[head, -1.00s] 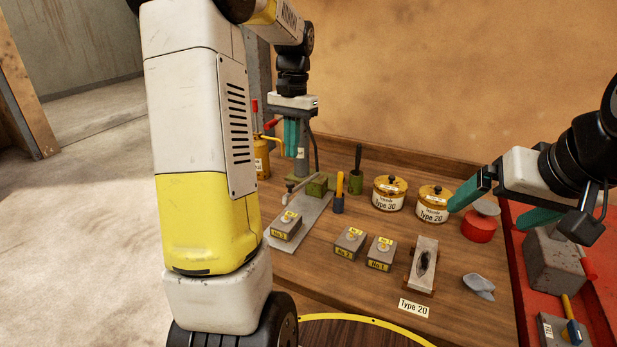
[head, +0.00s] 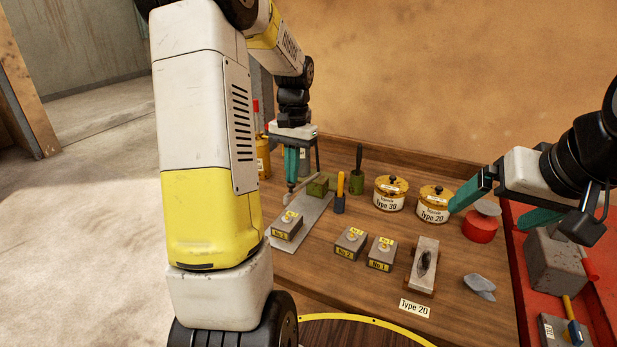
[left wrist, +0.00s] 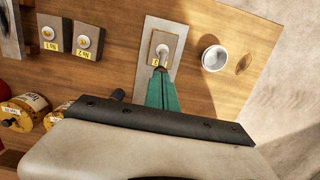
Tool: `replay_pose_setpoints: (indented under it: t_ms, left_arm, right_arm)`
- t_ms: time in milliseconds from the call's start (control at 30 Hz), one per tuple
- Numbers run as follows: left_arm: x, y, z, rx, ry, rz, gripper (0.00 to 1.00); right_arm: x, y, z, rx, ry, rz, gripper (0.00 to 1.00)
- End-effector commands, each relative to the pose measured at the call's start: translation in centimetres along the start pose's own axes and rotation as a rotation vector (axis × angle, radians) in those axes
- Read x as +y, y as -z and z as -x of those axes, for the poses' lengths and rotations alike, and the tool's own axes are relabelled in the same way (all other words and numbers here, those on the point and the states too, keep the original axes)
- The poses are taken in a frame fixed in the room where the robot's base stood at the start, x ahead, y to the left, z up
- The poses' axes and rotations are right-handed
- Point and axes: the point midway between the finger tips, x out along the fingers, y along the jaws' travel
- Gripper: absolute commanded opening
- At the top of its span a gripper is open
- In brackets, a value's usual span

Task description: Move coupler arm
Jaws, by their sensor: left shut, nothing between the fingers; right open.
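The coupler arm (head: 302,187) appears to be the thin grey bar by a green block (head: 318,186) on a metal plate (head: 311,212). My left gripper (head: 291,187) is shut, teal fingers pointing down, with its tips at the bar; I cannot tell whether they touch. In the left wrist view the shut fingers (left wrist: 161,75) reach toward a short grey rod (left wrist: 162,56) over the No 3 block (left wrist: 154,44). Most of the bar is hidden there. My right gripper (head: 497,204) is open and empty above the right side of the table.
The No 3 block (head: 287,225) sits on the plate. No 2 (head: 350,242) and No 1 (head: 381,253) blocks stand to its right. Type 30 (head: 390,193) and Type 20 (head: 433,204) tins stand behind. A white cup (left wrist: 214,58) shows in the wrist view.

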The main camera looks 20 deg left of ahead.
Motion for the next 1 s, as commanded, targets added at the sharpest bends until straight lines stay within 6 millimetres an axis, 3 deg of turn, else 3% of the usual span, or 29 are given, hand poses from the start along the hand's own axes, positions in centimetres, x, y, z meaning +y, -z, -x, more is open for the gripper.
replay_pose_setpoints:
  t_ms: [167, 400, 567, 800, 1000]
  left_arm:
    - [0.0, 0.0, -0.1, -0.001, 0.000, 0.000, 0.00]
    - [0.0, 0.2, -2.5, -0.002, -0.001, 0.000, 0.00]
    - [0.0, 0.3, -2.2, 0.001, 0.000, 0.000, 0.00]
    - [0.0, 2.8, -1.2, 0.000, 0.000, -0.001, 0.00]
    - [0.0, 3.1, -0.9, 0.000, 0.000, 0.000, 0.00]
  right_arm:
    - [0.0, 0.0, 0.0, 0.000, 0.000, 0.000, 0.94]
    - [0.0, 0.0, 0.0, 0.000, 0.000, 0.000, 0.94]
    - [0.0, 0.0, 0.0, 0.000, 0.000, 0.000, 0.94]
    - [0.0, 0.0, 0.0, 0.000, 0.000, 0.000, 0.94]
    - [0.0, 0.0, 0.0, 0.000, 0.000, 0.000, 0.94]
